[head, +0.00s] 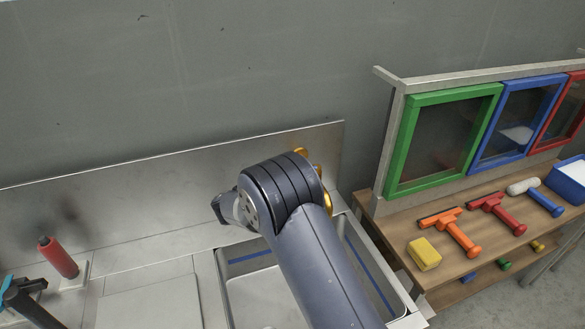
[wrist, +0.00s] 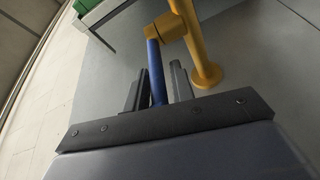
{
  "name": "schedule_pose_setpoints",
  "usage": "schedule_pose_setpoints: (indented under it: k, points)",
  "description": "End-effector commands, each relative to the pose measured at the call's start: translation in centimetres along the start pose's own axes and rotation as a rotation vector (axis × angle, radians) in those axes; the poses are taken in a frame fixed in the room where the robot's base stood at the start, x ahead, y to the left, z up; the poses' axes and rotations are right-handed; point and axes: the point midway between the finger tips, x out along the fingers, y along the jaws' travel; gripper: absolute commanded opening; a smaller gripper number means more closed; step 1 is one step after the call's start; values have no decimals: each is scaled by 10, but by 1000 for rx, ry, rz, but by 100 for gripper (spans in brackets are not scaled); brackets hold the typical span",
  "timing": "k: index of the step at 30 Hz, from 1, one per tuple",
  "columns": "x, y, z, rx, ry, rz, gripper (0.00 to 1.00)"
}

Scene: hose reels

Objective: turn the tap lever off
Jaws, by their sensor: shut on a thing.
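The tap is yellow-orange; its upright post (wrist: 190,45) and round base show in the wrist view. A blue lever (wrist: 153,55) sticks out from the tap's side collar. My gripper (wrist: 158,82) is shut on this lever, with one dark finger on each side of it. In the head view my arm covers the gripper and the lever, and only bits of the tap (head: 328,202) show behind my arm.
A metal sink (head: 245,265) lies under my arm, with a metal backsplash (head: 120,188) behind it. A red-handled item (head: 58,258) stands at left. At right a wooden bench (head: 400,225) holds a yellow sponge (head: 424,254), squeegees and a blue bin (head: 570,178), below framed panes.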

Motion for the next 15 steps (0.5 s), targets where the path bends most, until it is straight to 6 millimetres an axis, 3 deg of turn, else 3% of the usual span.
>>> schedule_pose_setpoints:
  k: [12,13,15]
  points:
    - [0,4,-2,10,-5,5,0]
    - [0,4,-3,10,-5,5,24]
    - [0,4,-2,10,-4,5,30]
